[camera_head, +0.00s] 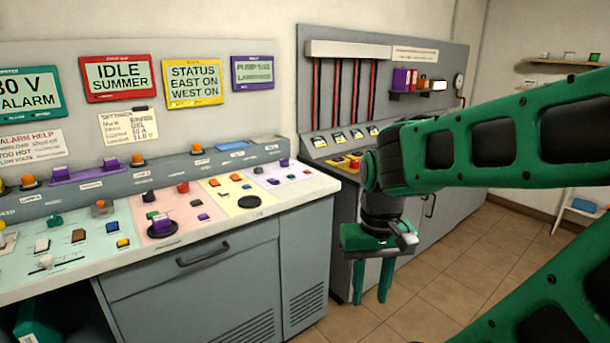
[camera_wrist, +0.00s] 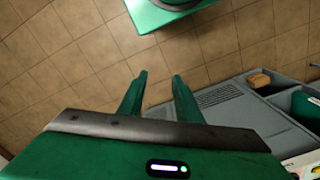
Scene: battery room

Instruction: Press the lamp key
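A grey control desk (camera_head: 300,192) along the left wall in the head view carries many small keys on coloured panels. I cannot tell which one is the lamp key, as the labels are too small to read. The keys include a yellow one (camera_head: 122,243), a red one (camera_head: 183,187) and a purple one (camera_head: 284,163). My gripper (camera_head: 371,298) hangs fingers down over the floor, right of the desk and apart from it. It is open and empty. In the wrist view its two fingers (camera_wrist: 156,82) stand apart with only floor tiles between them.
Screens including a red-framed one (camera_head: 118,77) and a yellow-framed one (camera_head: 194,83) hang above the desk. A second grey cabinet (camera_head: 455,190) with red cables stands behind my arm.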

